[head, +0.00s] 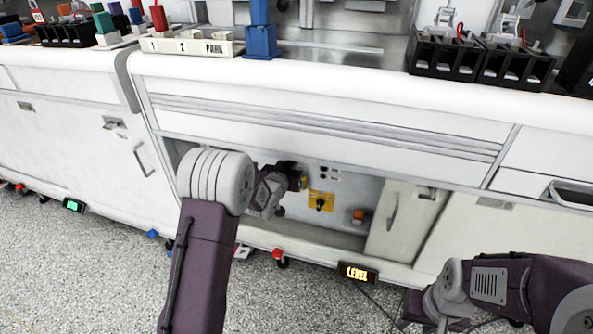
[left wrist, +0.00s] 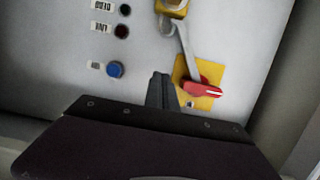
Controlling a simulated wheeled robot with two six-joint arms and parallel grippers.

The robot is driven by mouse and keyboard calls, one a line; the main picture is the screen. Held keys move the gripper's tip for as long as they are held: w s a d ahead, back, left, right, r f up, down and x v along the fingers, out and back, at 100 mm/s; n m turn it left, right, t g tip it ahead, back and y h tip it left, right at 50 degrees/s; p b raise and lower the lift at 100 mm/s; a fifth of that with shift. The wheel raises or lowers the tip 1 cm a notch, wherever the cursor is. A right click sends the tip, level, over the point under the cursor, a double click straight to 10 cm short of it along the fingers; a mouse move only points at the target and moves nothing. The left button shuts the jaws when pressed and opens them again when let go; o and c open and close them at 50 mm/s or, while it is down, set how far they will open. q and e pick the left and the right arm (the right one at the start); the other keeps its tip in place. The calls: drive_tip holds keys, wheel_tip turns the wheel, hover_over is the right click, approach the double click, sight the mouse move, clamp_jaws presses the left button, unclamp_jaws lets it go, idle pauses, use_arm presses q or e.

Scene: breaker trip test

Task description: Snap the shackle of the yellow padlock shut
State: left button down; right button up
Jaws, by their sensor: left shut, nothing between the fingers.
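The yellow padlock (left wrist: 175,8) is at the top edge of the left wrist view, its body partly cut off. Its grey shackle (left wrist: 183,42) reaches down to a red handle (left wrist: 203,89) on a yellow plate (left wrist: 186,68). I cannot tell how the shackle's ends sit in the body. The yellow plate also shows in the head view (head: 320,201), inside the open cabinet bay. My left gripper (left wrist: 162,78) is shut and empty, just below and left of the shackle, apart from the padlock. My right gripper (head: 418,308) is low at the right, outside the cabinet; its fingers are unclear.
A blue button (left wrist: 115,69) and a dark red one (left wrist: 121,31) sit left of the plate. The bay's door (head: 403,220) stands at its right side. A lit LEVEL sign (head: 357,273) is below. The white counter (head: 300,80) overhangs the bay.

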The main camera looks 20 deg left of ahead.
use_arm(q)
drive_tip(key=w+f+b, duration=0.1)
drive_tip(key=w+f, duration=0.1)
drive_tip(key=w+f+b, duration=0.2)
drive_tip(key=w, duration=0.1)
drive_tip(key=shift+d+b, duration=0.1)
drive_tip(key=shift+b, duration=0.2)
drive_tip(key=shift+f+b, duration=0.5)
drive_tip(key=shift+f, duration=0.2)
drive_tip(key=shift+s, duration=0.1)
